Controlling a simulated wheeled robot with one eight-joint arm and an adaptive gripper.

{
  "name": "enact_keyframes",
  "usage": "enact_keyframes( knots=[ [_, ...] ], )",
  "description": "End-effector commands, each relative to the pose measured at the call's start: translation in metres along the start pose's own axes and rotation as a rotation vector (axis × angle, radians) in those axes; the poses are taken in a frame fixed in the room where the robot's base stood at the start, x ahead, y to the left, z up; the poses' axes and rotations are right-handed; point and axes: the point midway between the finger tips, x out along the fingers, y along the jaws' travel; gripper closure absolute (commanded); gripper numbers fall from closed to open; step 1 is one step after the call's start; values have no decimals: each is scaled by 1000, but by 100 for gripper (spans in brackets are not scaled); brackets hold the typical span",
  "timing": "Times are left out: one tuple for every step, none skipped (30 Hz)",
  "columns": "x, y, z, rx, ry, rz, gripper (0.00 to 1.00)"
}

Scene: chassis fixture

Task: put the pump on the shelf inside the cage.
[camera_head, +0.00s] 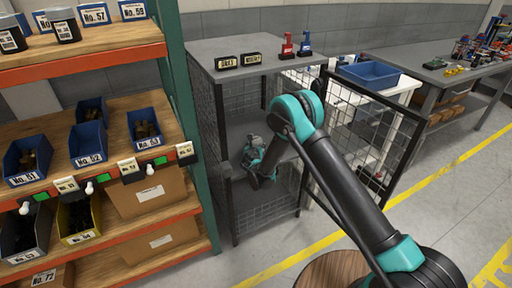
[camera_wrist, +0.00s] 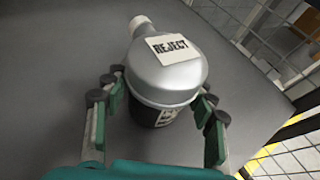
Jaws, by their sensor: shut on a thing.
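The pump (camera_wrist: 165,75) is a silver rounded body with a dark lower part and a white REJECT label. My gripper (camera_wrist: 156,98) is shut on it, with fingers on both sides. In the head view my gripper (camera_head: 254,160) reaches through the open front of the mesh cage (camera_head: 213,140), and the pump (camera_head: 257,143) shows small beyond the fingers. The grey shelf (camera_wrist: 45,75) lies under and around the pump in the wrist view; it also shows inside the cage (camera_head: 237,135). Whether the pump's base touches the shelf cannot be told.
The cage's mesh door (camera_head: 376,135) stands open to the right of my arm. Small tools and two label blocks stand on the cage top (camera_head: 215,48). A rack (camera_head: 120,62) with blue bins stands close on the left. Mesh borders the shelf on the right in the wrist view.

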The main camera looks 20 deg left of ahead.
Motion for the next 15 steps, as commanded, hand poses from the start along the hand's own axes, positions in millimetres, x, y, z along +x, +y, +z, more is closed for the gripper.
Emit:
enact_keyframes(
  knots=[
    [0,0,1,-1,-1,0,100],
    [0,0,1,0,-1,0,100],
    [0,0,1,0,-1,0,100],
    [0,0,1,0,-1,0,100],
    [0,0,1,0,-1,0,100],
    [0,0,0,0,-1,0,100],
    [0,0,0,0,-1,0,100],
    [0,0,-1,0,-1,0,100],
    [1,0,-2,0,0,0,42],
    [0,0,-2,0,0,0,38],
    [0,0,-2,0,0,0,34],
    [0,0,-2,0,0,0,29],
    [0,0,-2,0,0,0,25],
    [0,0,-2,0,0,0,23],
    [0,0,-2,0,0,0,23]
  ],
)
